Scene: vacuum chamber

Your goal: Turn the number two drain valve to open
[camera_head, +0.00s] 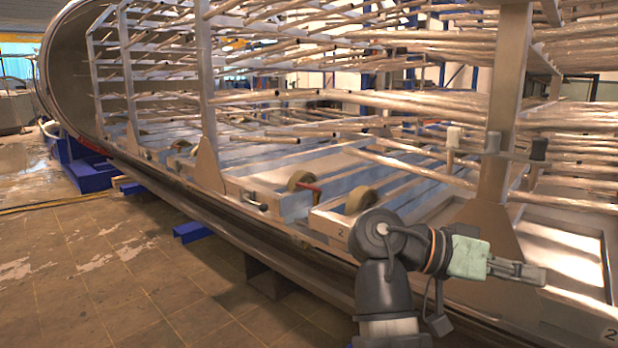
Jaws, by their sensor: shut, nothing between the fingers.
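My gripper (534,274) is at the lower right, pointing right over the chamber's lower frame. Its fingers look closed and I see nothing between them. A figure 2 (341,233) is marked on the frame's end face, left of my arm's joint; another 2 (609,334) is at the lower right corner.
A steel upright (507,100) stands behind my gripper, with racks of metal tubes (400,103) beyond. Rollers (361,201), a red handle (310,188) and a black handle (255,202) sit along the frame. The tiled floor (110,270) at left is mostly open.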

